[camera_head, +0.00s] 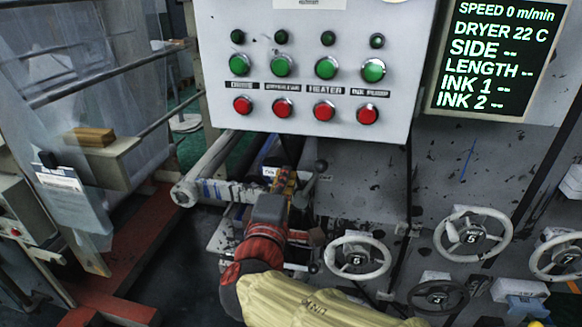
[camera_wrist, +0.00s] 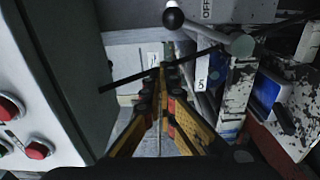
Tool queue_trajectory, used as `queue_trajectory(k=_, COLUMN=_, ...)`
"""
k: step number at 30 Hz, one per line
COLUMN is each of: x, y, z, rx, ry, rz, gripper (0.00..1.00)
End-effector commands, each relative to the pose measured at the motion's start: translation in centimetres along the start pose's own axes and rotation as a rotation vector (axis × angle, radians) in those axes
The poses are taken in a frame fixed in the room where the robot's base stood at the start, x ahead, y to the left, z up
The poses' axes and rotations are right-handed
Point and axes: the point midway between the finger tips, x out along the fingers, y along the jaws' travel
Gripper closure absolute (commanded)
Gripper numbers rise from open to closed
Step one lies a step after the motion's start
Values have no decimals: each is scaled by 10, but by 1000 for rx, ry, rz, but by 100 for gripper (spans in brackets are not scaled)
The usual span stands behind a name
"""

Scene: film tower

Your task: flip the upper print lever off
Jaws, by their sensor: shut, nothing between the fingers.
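The upper print lever (camera_head: 308,185) is a grey arm with a dark ball knob, just right of my gripper in the head view. In the wrist view a lever with a black knob (camera_wrist: 173,18) runs right to a round grey hub (camera_wrist: 240,45). An OFF label (camera_wrist: 207,10) is beside it. My gripper (camera_head: 286,174) has yellow-and-black fingers, shut and empty. In the wrist view its fingertips (camera_wrist: 168,68) are below the knob in the picture. They look apart from it, though depth is hard to judge.
The button panel (camera_head: 300,75) hangs close above my gripper; its side (camera_wrist: 55,65) fills the wrist view's left. A roller (camera_head: 205,170) lies to the left. A white handwheel (camera_head: 358,258) is lower right. A thin dark rod (camera_wrist: 125,80) crosses near the fingertips.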

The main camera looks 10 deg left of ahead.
Motion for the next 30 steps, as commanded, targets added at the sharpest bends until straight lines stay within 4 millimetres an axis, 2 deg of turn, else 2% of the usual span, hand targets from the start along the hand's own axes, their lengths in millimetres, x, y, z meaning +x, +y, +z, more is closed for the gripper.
queue_trajectory(k=3, x=-25, y=0, z=-2, rx=-2, ry=6, rz=-3, gripper=100)
queue_trajectory(k=10, x=-49, y=-2, z=-1, rx=-3, ry=4, rz=-3, gripper=100)
queue_trajectory(k=30, x=-54, y=-3, z=-1, rx=-35, ry=4, rz=-5, gripper=100)
